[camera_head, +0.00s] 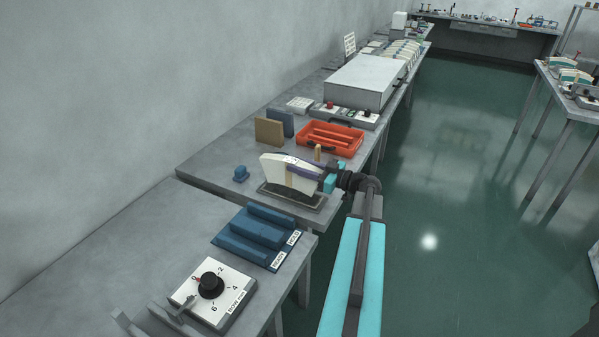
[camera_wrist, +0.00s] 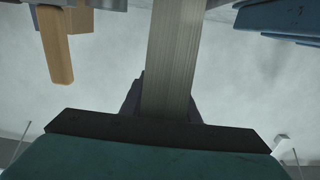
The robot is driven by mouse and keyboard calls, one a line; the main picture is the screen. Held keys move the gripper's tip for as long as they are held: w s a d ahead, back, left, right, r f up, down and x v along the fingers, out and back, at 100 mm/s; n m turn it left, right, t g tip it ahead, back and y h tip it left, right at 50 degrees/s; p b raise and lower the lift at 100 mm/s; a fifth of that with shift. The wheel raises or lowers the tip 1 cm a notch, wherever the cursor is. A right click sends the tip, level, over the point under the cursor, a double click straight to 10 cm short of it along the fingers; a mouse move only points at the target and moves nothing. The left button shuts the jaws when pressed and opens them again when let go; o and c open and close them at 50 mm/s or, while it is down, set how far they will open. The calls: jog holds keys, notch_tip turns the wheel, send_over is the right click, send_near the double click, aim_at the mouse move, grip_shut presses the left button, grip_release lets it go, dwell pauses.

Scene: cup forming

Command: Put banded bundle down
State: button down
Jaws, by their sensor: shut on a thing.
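The banded bundle (camera_head: 287,172) is a cream, slightly fanned stack of sheets with a purple band toward its right end. My gripper (camera_head: 322,182) reaches from the right and is shut on that end. The bundle stands on edge, slightly tilted, over a dark shallow tray (camera_head: 318,208) with a grey rim; I cannot tell whether its bottom edge touches the tray. In the wrist view the bundle (camera_wrist: 174,60) shows end-on as a ribbed upright strip, with my gripper (camera_wrist: 165,108) dark around its lower part.
An orange tray (camera_head: 330,137) and a small wooden peg (camera_head: 318,153) stand behind. Tan (camera_head: 268,132) and blue blocks stand at the back left. A blue knob (camera_head: 241,173) lies left. A blue stepped fixture (camera_head: 258,236) and a dial box (camera_head: 212,290) are in front.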

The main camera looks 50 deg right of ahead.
jog(key=shift+f, duration=1.15)
jog(key=shift+f, duration=0.1)
jog(key=c, duration=1.4)
grip_release()
jog(key=shift+o, duration=0.2)
jog(key=b+v, duration=0.1)
jog(key=v, duration=1.1)
jog(key=shift+b, duration=0.4)
